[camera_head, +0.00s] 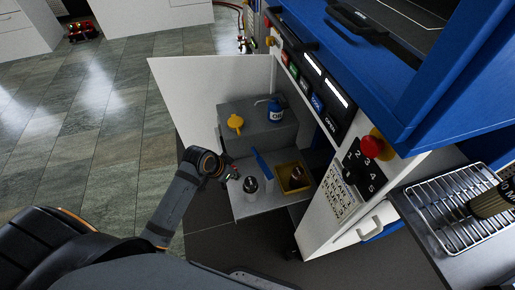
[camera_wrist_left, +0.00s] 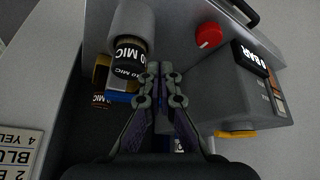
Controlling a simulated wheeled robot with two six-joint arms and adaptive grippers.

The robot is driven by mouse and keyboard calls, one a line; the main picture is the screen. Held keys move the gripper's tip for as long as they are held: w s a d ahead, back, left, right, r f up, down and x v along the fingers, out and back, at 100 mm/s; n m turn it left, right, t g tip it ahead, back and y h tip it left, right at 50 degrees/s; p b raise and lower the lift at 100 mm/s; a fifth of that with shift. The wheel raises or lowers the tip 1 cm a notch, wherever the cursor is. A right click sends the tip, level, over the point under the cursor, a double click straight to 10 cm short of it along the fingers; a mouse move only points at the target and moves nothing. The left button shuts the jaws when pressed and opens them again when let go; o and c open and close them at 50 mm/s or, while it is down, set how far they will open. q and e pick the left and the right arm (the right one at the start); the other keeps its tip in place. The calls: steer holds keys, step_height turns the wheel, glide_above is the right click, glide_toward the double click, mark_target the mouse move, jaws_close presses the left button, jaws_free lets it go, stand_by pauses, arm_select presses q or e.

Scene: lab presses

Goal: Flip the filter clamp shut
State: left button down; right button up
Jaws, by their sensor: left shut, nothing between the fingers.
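My left gripper (camera_head: 229,170) is at the left edge of the shelf inside the open cabinet. In the left wrist view its fingers (camera_wrist_left: 160,78) are together with nothing between them. A blue upright bar (camera_head: 262,164), perhaps the clamp lever, stands just right of the gripper, apart from it. Beside the bar is a silver cylinder (camera_head: 251,184). The wrist view shows a pale cylinder with a black "30 MIC" label band (camera_wrist_left: 130,58) left of the fingers, and a blue piece (camera_wrist_left: 121,97) below it. The clamp's exact position is unclear. My right gripper is out of view.
A yellow tray (camera_head: 284,184) with a dark part stands right of the bar. A white door panel (camera_head: 190,92) stands left; a numbered control panel (camera_head: 340,190) is right.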

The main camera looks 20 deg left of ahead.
mark_target(261, 161)
arm_select(q)
steer(key=w+d+r+m+t+h, duration=0.1)
steer(key=w+r+m+h, duration=0.2)
steer(key=w+r, duration=0.5)
steer(key=w+m, duration=0.1)
steer(key=w, duration=0.2)
steer(key=shift+d+r, duration=0.25)
steer(key=shift+r, duration=0.1)
steer(key=b+x, duration=0.1)
steer(key=x, duration=0.9)
steer(key=s+a, duration=0.2)
steer(key=shift+s+a+f, duration=0.25)
steer(key=shift+s+a, duration=0.05)
steer(key=shift+p, duration=0.3)
